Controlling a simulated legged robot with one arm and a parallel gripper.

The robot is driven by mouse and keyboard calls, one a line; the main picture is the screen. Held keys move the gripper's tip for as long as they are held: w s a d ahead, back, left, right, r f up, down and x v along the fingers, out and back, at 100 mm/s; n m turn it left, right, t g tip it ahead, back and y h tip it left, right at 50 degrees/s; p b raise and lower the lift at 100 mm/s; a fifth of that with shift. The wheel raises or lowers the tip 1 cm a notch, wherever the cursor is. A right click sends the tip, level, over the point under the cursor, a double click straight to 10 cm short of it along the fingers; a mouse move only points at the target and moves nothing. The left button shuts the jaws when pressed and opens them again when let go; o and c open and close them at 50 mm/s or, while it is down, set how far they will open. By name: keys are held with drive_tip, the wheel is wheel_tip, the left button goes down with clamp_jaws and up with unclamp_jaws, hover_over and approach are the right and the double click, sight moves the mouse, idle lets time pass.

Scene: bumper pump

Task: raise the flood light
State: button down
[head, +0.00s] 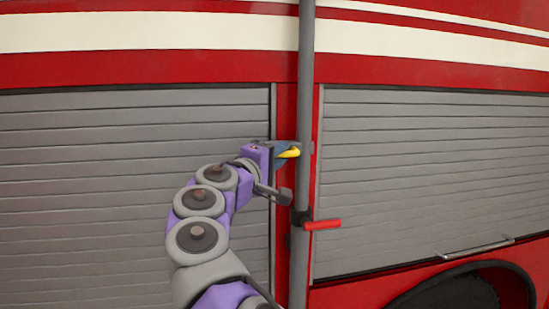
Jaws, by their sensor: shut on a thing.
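A tall grey pole (303,110) runs upright up the side of the red truck, between two shutters. It leaves the top of the picture; no lamp is in view. A black clamp (300,216) with a red handle (323,224) sits lower on the pole, the handle pointing right. My gripper (291,153), with yellow and blue at its tip, is at the pole's left side above the clamp. It appears shut on the pole, but the exact grip is small and partly hidden. A dark grey knob-ended bar (284,196) shows just below the gripper.
Grey roller shutters flank the pole, one on the left (90,190) and one on the right (420,170). A grey bar handle (478,248) is low on the right shutter. A black wheel arch (455,290) is at bottom right.

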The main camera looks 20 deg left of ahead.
wheel_tip(320, 180, up, 7)
drive_tip(key=p, duration=0.5)
drive_tip(key=shift+d+r, duration=0.1)
drive_tip(key=shift+r, duration=0.05)
drive_tip(key=c, duration=1.4)
unclamp_jaws()
drive_tip(key=o, duration=0.3)
drive_tip(key=shift+w+d, duration=0.1)
drive_tip(key=shift+d, duration=0.2)
drive_tip(key=shift+a, duration=0.15)
drive_tip(key=shift+s+a+f, duration=0.25)
drive_tip(key=shift+s+a, duration=0.1)
drive_tip(key=shift+s, duration=0.15)
drive_tip(key=b+v, duration=0.5)
drive_tip(key=v, duration=1.1)
drive_tip(key=shift+s+d, duration=0.15)
drive_tip(key=shift+d, duration=0.05)
